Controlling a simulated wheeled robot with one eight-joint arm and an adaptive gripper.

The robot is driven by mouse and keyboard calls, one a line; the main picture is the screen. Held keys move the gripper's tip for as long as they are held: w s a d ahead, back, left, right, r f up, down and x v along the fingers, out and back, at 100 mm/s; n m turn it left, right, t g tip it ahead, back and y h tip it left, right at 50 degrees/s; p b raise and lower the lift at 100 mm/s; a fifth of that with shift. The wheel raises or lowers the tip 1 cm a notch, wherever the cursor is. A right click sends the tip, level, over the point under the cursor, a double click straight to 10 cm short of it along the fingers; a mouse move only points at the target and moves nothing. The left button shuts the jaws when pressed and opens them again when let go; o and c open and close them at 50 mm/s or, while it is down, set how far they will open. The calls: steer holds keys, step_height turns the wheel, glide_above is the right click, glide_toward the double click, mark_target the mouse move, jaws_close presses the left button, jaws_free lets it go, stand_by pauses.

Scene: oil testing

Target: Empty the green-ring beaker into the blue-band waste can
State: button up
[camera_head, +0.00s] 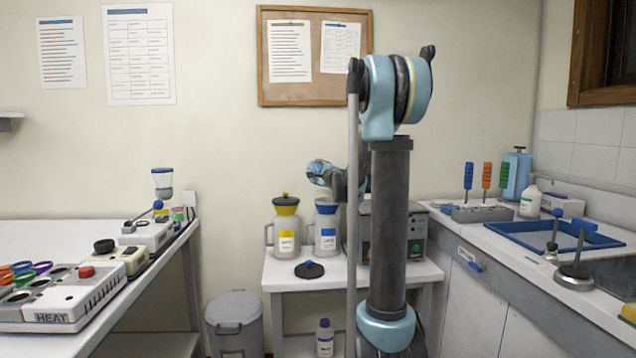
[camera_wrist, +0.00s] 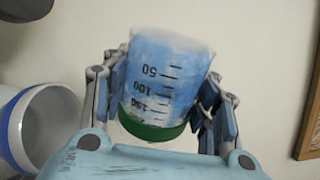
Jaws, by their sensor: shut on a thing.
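The green-ring beaker (camera_wrist: 165,80) is clear, with black graduation marks and a green ring at its lower end in the wrist view. My gripper (camera_wrist: 165,95) is shut on its sides. In the head view my gripper (camera_head: 322,172) is above the small back table; the beaker cannot be made out there. The blue-band waste can (camera_head: 326,232) is a pale jug with a blue collar, standing beneath my gripper. Its round open mouth also shows at the left of the wrist view (camera_wrist: 45,125), apart from the beaker. I cannot tell how much the beaker holds.
A yellow-band can (camera_head: 285,228) with a dark lid stands left of the blue-band can. A black lid with a blue knob (camera_head: 309,269) lies in front. A grey instrument (camera_head: 420,232) stands to the right. A bin (camera_head: 235,320) is on the floor.

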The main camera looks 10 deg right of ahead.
steer(key=shift+r, duration=1.1)
steer(key=n, duration=0.4)
steer(key=shift+r+n, duration=0.2)
steer(key=shift+n, duration=0.1)
steer(key=n, duration=0.4)
steer(key=shift+r, duration=0.15)
steer(key=n, duration=0.6)
steer(key=shift+r+n, duration=0.25)
steer(key=shift+n, duration=0.05)
steer(key=n, duration=0.7)
steer(key=shift+r, duration=0.25)
